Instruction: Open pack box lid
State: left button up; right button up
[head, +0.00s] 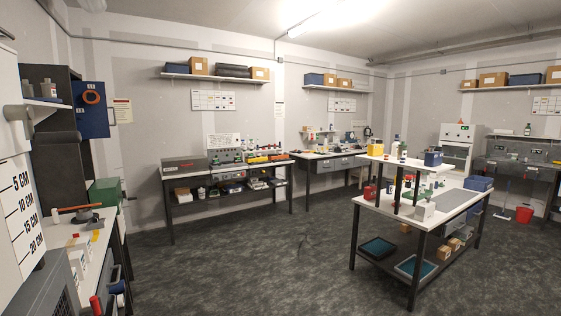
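Neither of my grippers is in the head view. I cannot tell which thing is the pack box. Several boxes show: a small white box (424,211) on the front of the island bench, a blue box (478,183) at that bench's far right end, and a blue container (433,158) on its raised shelf. A green box (104,192) stands on the left bench. They are too small to tell whether any lid is open or shut.
The island bench (375,207) stands right of centre, with trays and cartons on its lower shelf. A long workbench (188,174) lines the back wall. A red bucket (524,214) stands on the floor at the right. The dark floor (270,262) in the middle is clear.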

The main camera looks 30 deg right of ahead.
aim_at(171, 165)
jog(key=i+l+z, duration=0.25)
jog(key=i+l, duration=0.3)
jog(key=i+l+z, duration=0.25)
jog(key=i+l, duration=0.25)
jog(key=i+u, duration=0.15)
jog(key=i, duration=0.3)
jog(key=i+l+u, duration=0.15)
jog(key=i, duration=0.3)
jog(key=i+u, duration=0.2)
jog(key=i, duration=2.2)
jog(key=i+z, duration=0.15)
jog(key=i, duration=0.6)
